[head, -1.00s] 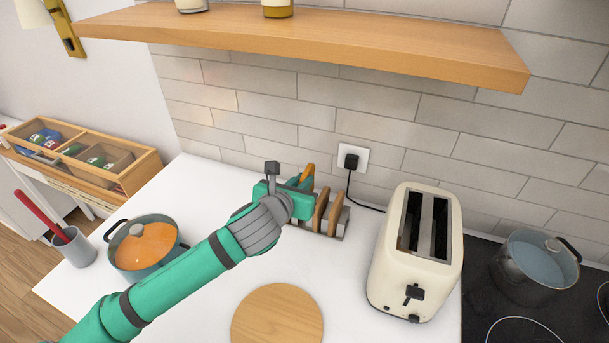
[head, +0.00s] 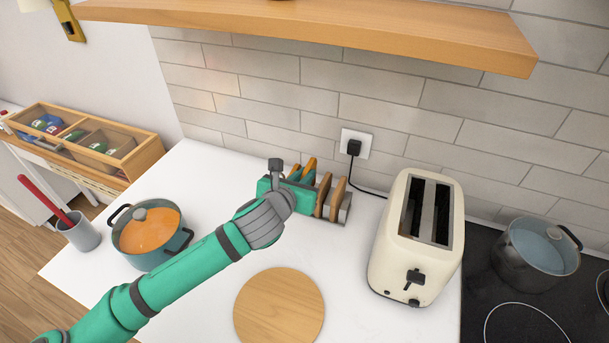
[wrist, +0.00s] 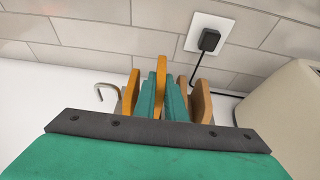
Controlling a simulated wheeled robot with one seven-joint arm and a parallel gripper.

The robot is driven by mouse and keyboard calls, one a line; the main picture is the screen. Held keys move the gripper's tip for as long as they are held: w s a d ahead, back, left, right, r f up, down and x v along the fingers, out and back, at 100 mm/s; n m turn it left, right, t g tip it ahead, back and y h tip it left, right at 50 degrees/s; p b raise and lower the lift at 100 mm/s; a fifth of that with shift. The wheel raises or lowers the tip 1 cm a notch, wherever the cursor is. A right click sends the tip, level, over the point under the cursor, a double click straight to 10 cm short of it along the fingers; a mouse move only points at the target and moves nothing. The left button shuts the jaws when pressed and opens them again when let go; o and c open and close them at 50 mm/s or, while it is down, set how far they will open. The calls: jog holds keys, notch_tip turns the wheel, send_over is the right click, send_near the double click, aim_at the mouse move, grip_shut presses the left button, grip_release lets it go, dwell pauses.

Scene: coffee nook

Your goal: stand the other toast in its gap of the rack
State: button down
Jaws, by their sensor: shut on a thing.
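My gripper (head: 302,180) is shut on a slice of toast (wrist: 161,72), which stands upright between the two green fingers in the wrist view. The held toast's orange-brown top edge also shows above the gripper in the head view (head: 310,164). The toast rack (head: 347,209) is grey and stands on the white counter near the wall. Brown slices stand upright at its right part (head: 339,199), and one shows right of the fingers in the wrist view (wrist: 203,103). Another orange-brown slice (wrist: 130,94) is left of the fingers. The held toast's lower edge is hidden, so its seating is unclear.
A cream toaster (head: 415,240) stands right of the rack, its cord running to a wall socket (head: 356,145). A round wooden board (head: 279,307) lies in front. A wooden shelf (head: 330,32) hangs above.

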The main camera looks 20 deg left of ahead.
jog(key=c, duration=1.9)
grip_release()
jog(key=shift+w, duration=0.1)
jog(key=shift+o, duration=0.8)
jog(key=shift+d, duration=0.3)
jog(key=shift+s+a+r, duration=0.1)
jog(key=shift+s+a, duration=0.3)
jog(key=v, duration=1)
jog(key=shift+d, duration=0.35)
jog(key=shift+d, duration=0.1)
